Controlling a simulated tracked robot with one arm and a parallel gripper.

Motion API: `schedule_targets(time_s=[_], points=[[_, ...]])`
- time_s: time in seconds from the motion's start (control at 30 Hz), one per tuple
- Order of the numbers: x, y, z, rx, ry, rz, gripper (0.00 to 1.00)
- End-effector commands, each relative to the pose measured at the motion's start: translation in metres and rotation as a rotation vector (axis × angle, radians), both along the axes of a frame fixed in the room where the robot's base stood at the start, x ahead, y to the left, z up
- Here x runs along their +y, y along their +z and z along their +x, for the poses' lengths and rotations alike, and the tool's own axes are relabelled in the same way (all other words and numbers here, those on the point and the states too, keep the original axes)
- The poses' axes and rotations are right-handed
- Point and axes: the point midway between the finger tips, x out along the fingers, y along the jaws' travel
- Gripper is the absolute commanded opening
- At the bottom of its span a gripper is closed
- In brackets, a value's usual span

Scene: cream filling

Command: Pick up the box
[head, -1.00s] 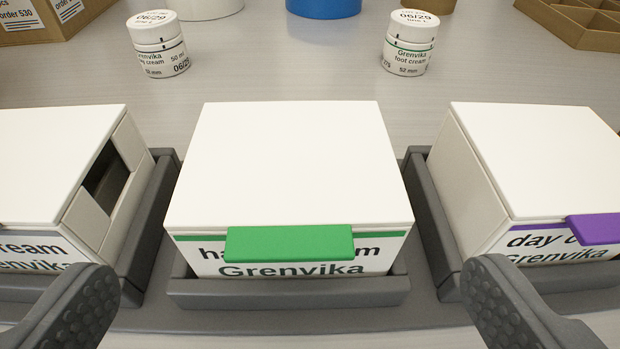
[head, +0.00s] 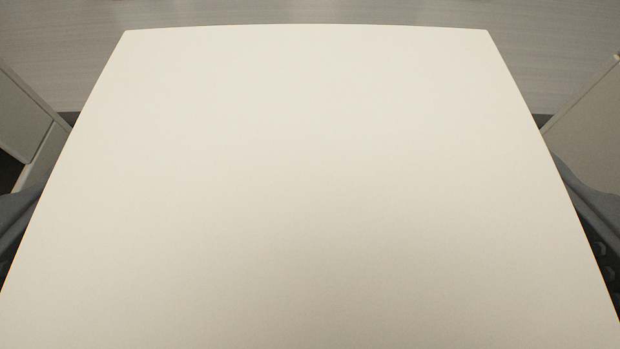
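The box (head: 310,170) fills most of the view; only its plain white top shows, very close and straight on. Its front, with the green tab and "Grenvika" label seen in the earlier picture, is out of view. My gripper (head: 308,230) is spread wide around it, one grey finger at each picture edge beside the box. The fingertips are hidden behind the box's edges. A bit of dark ridged pad shows past the right edge, so the fingers look open; I cannot see any contact.
A neighbouring box (head: 20,115) with a dark opening stands close on the left. Another neighbouring box (head: 592,130) stands close on the right. Bare grey table (head: 300,10) lies beyond the box. Room at the sides is narrow.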

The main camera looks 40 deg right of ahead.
Motion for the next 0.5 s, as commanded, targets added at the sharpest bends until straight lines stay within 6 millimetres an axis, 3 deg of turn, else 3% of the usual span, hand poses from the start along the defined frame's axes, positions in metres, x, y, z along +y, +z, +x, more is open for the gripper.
schedule_targets(time_s=[0.13,0.27,0.5], points=[[0.0002,0.0005,0.0,0.0,0.0,0.0,0.97],[0.0002,0.0004,-0.0001,0.0,0.0,0.0,0.62],[0.0002,0.0005,0.0,-0.001,0.0,-0.001,0.62]])
